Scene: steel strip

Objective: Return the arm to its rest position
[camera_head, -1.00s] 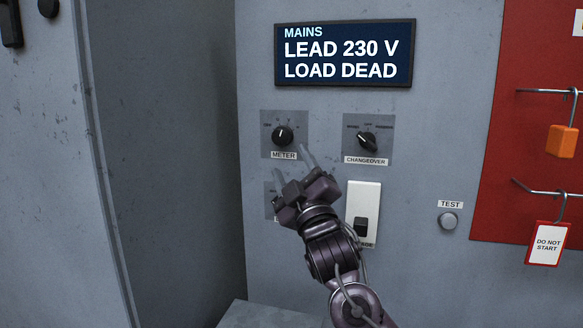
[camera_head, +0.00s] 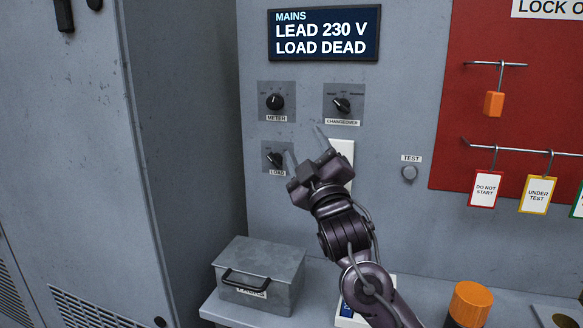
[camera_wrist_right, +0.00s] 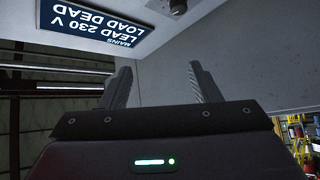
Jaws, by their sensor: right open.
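My right arm comes up from the bottom in the head view. Its gripper (camera_head: 305,145) is open and empty, with its fingers in front of the grey panel between the LOAD knob (camera_head: 275,159) and the CHANGEOVER knob (camera_head: 342,105). The fingers (camera_wrist_right: 158,85) also show apart in the right wrist view, with nothing between them. The METER knob (camera_head: 275,101) is above the LOAD knob. The display (camera_head: 324,34) reads MAINS, LEAD 230 V, LOAD DEAD. A white switch plate (camera_head: 343,150) is partly hidden behind the gripper. My left gripper is not in view.
A grey metal box (camera_head: 260,275) stands on a shelf (camera_head: 215,309) below the panel. An orange-topped object (camera_head: 470,302) is at the lower right. A red board (camera_head: 520,110) holds an orange padlock (camera_head: 494,104) and hanging tags (camera_head: 484,189). A TEST button (camera_head: 409,172) is left of it.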

